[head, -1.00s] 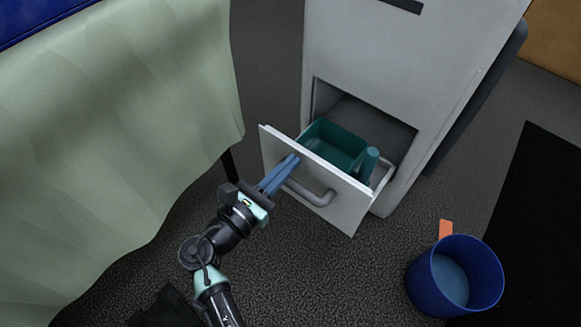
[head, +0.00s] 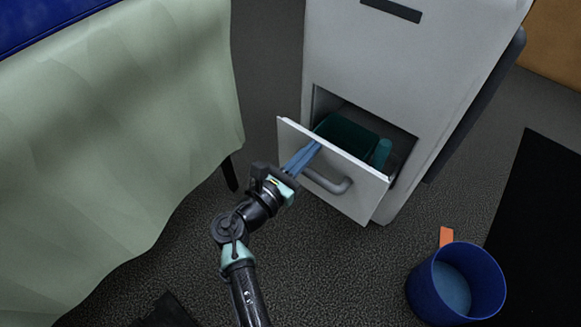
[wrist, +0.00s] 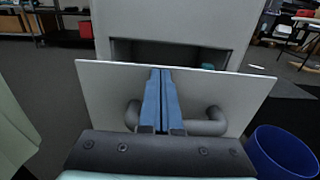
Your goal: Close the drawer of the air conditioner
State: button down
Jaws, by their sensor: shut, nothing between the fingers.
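The air conditioner (head: 415,75) is a tall grey cabinet with a drawer low on its front. The drawer's white front panel (head: 355,195) stands a short way out from the cabinet, with a grey bar handle (head: 330,183) on it. A dark green bin (head: 345,135) sits inside the drawer, partly hidden in shadow. My gripper (head: 312,150) is shut and empty, its blue fingers against or very near the panel's upper left part. In the wrist view the shut fingers (wrist: 161,75) overlap the panel (wrist: 100,90) near its middle, in front of the handle (wrist: 205,122).
A blue bucket (head: 430,290) stands on the floor at the lower right, with an orange piece (head: 446,236) by its rim. A table with a pale green cloth (head: 110,140) is at the left. A black mat (head: 545,220) lies at the right.

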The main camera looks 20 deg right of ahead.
jog(key=b+x, duration=0.2)
jog(key=x, duration=0.8)
jog(key=shift+d, duration=0.25)
jog(key=shift+w, duration=0.1)
